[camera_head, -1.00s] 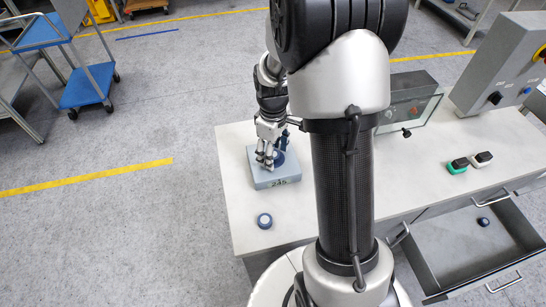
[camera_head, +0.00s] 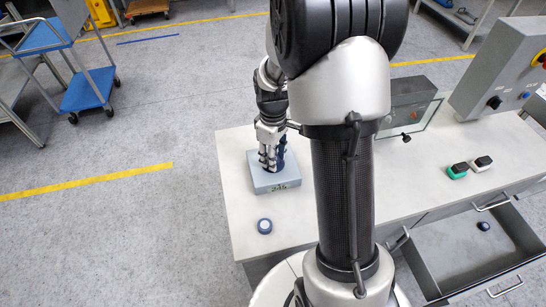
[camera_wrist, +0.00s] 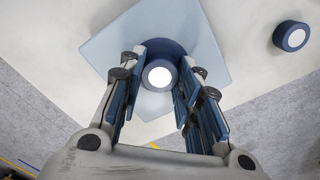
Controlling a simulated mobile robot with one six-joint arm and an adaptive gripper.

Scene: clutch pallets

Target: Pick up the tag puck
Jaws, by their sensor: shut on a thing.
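A dark blue puck with a white top (camera_wrist: 159,75) sits between the fingers of my gripper (camera_wrist: 157,78) in the wrist view. The fingers are shut on its sides. The puck is over a pale blue-grey block (camera_wrist: 120,37), and I cannot tell whether it still touches it. In the head view my gripper (camera_head: 272,167) points down at this block (camera_head: 278,185), which lies on the white worktop and has a number on its front. My fingers hide the held puck there. A second blue puck with a white top (camera_head: 264,226) stands apart on the worktop; it also shows in the wrist view (camera_wrist: 291,36).
A green-and-black piece (camera_head: 457,171) and a black-and-white piece (camera_head: 482,163) lie on the worktop (camera_head: 400,185) at right. A grey control box (camera_head: 490,75) stands behind them. An open drawer (camera_head: 450,262) holds another dark puck (camera_head: 483,226). My arm hides the worktop's middle.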

